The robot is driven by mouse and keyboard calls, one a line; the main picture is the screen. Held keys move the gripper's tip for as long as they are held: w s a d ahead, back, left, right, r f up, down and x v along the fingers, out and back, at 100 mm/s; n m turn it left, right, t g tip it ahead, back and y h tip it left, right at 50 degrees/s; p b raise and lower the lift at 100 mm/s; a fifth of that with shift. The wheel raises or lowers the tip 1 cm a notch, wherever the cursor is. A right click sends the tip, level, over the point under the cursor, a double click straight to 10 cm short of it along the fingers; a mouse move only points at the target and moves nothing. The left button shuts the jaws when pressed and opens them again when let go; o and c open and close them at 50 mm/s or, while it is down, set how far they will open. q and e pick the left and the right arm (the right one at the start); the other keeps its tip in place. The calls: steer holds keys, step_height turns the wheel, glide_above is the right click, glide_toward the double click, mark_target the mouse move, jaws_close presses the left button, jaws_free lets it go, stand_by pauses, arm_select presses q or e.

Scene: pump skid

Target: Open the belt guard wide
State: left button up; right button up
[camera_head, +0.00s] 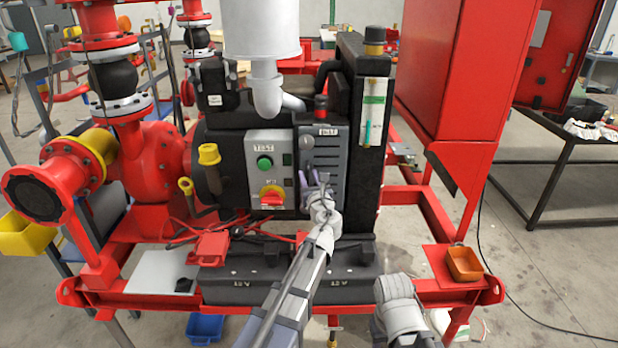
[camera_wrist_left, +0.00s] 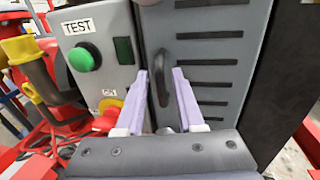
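The belt guard (camera_head: 326,150) is a grey slotted panel on the front of the black pump engine, right of the TEST control box. It looks shut. In the left wrist view the guard (camera_wrist_left: 218,70) fills the middle right, with a dark upright handle (camera_wrist_left: 160,72) near its left edge. My left gripper (camera_head: 315,182) is in front of the guard's lower part. In the wrist view its two lilac fingers (camera_wrist_left: 160,85) are apart, one on each side of the handle, with gaps showing. My right arm shows at the bottom of the head view; its fingers are out of sight.
The control box (camera_head: 265,165) with a green button and a red-yellow switch sits left of the guard. A black post (camera_head: 366,150) stands right of it. Below are black batteries (camera_head: 345,285). A red cabinet (camera_head: 455,80) stands farther right.

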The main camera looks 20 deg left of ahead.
arm_select(q)
jaws_close()
stand_by(1.2)
